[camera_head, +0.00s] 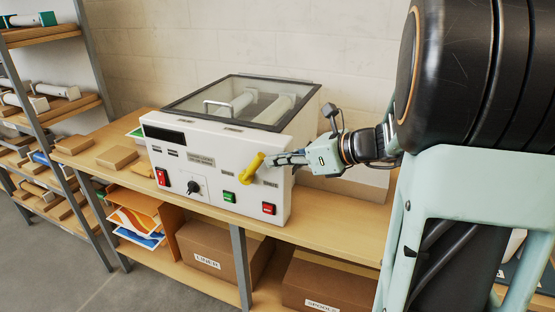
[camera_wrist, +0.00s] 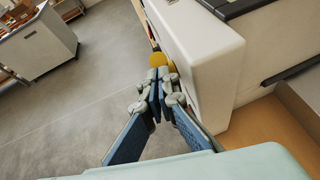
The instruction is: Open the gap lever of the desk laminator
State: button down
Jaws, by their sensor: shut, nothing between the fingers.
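The desk laminator (camera_head: 215,160) is a white box with a dark-framed clear lid, standing on a wooden bench. Its front panel carries a yellow gap lever (camera_head: 254,166), tilted with its upper end to the right. My gripper (camera_head: 272,160) comes in from the right, its fingers just right of the lever. In the wrist view my gripper (camera_wrist: 158,75) is shut and empty, with the yellow lever end (camera_wrist: 158,60) just beyond the fingertips beside the laminator's white body (camera_wrist: 205,65). I cannot tell whether the fingers touch the lever.
Near the lever are a green switch (camera_head: 229,196), a red switch (camera_head: 268,209) and a black knob (camera_head: 194,187). The clear lid (camera_head: 240,101) is down. A cardboard box (camera_head: 117,157) sits on the bench to the left. Floor in front is clear.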

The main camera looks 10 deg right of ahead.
jog(key=shift+w+a+r+g+h+p, duration=0.2)
jog(key=shift+a+r+g+h+p, duration=0.1)
jog(key=shift+r+p, duration=0.25)
jog(key=shift+w+a+r+p, duration=0.1)
jog(key=shift+a+r+p, duration=0.1)
jog(key=shift+p, duration=0.35)
jog(key=shift+w+a+r+p, duration=0.25)
jog(key=shift+a+r+p, duration=0.15)
jog(key=shift+p, duration=0.4)
jog(key=w+a, duration=0.1)
jog(key=a, duration=0.1)
jog(key=w+a+r+p, duration=0.1)
jog(key=w+a, duration=0.1)
jog(key=w+a+r+p, duration=0.1)
jog(key=w+a, duration=0.1)
jog(key=a, duration=0.1)
jog(key=shift+w, duration=0.1)
jog(key=shift+w+a+f, duration=0.2)
jog(key=shift+w+a, duration=0.3)
jog(key=shift+a, duration=0.15)
jog(key=shift+w+a+f, duration=0.2)
jog(key=shift+w+a, duration=0.3)
jog(key=shift+a, duration=0.15)
